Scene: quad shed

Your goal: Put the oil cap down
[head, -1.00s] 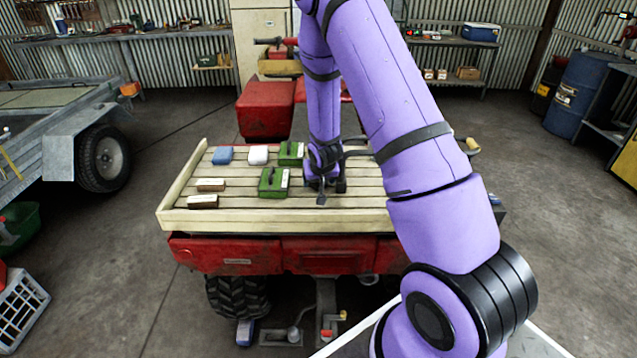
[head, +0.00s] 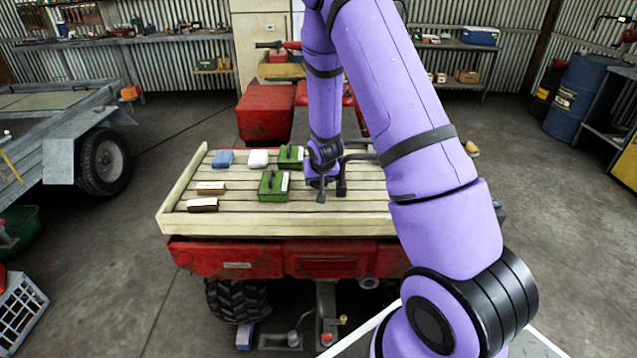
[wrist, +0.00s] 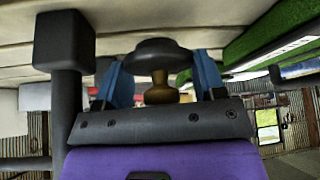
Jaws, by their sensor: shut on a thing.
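The oil cap, with a dark rounded head (wrist: 158,52) and a brass-coloured stem, is between the blue fingers of my gripper (wrist: 162,80) in the wrist view. The gripper is shut on it. The cap's head points toward the pale planks at the top of that view; whether it touches them I cannot tell. In the head view my gripper (head: 322,184) is low over the slatted wooden deck (head: 245,222), just right of the nearer green box (head: 273,185). The cap cannot be made out in the head view.
The deck's left part holds a blue pack (head: 223,159), a white pack (head: 258,158), a second green box (head: 291,156) and two brown blocks (head: 211,187) (head: 203,205). A raised rim runs along the deck's edge. Bare slats lie in front of the gripper.

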